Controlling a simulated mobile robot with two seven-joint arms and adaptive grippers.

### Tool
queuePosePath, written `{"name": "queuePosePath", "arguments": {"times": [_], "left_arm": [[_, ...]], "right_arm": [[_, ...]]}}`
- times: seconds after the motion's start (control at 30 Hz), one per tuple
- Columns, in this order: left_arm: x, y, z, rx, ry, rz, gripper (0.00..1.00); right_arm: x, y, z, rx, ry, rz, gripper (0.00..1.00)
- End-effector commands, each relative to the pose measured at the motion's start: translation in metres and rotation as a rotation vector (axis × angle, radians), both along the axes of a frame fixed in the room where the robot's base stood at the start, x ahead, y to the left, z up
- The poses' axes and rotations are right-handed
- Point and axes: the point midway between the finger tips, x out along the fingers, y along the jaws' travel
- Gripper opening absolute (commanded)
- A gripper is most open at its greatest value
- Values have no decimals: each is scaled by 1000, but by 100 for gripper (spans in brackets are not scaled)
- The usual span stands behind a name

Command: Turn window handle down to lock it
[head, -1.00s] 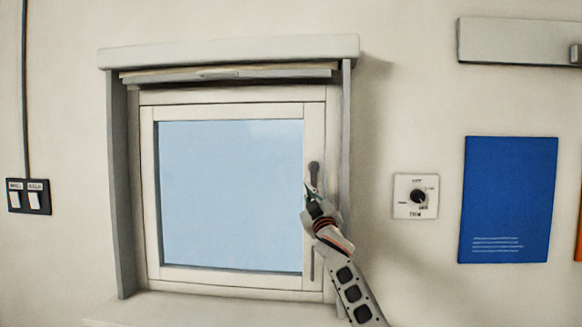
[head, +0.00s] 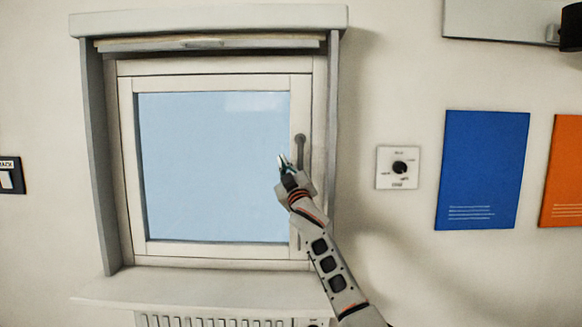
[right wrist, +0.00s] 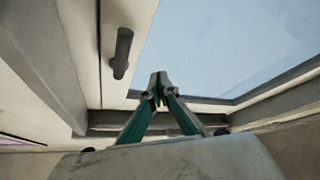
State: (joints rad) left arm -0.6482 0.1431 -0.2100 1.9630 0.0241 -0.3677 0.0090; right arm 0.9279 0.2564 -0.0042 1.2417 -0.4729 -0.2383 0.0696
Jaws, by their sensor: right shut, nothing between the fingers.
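The window (head: 214,81) is closed in its frame, with pale blue glass (head: 205,165). Its dark grey handle (head: 300,151) sits on the right side of the sash and hangs straight down from its pivot. The handle also shows in the right wrist view (right wrist: 122,53), left of the fingers. My right gripper (head: 284,160) is shut and empty, just left of the handle in the head view, in front of the edge of the glass. In the right wrist view its fingertips (right wrist: 159,78) meet, apart from the handle. My left gripper is not in view.
A sill (head: 190,288) juts out below the window above a radiator (head: 215,321). A white dial plate (head: 384,174), a blue panel (head: 482,170) and an orange panel (head: 562,180) are on the wall at right. A dark switch plate (head: 18,174) is at far left.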

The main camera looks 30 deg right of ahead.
Motion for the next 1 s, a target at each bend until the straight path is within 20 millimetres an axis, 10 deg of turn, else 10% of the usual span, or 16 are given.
{"name": "queuePosePath", "arguments": {"times": [0.5,1.0], "left_arm": [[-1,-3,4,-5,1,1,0],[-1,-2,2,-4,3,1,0]], "right_arm": [[-75,3,0,-2,0,4,0],[-88,4,1,-2,0,4,0]]}}
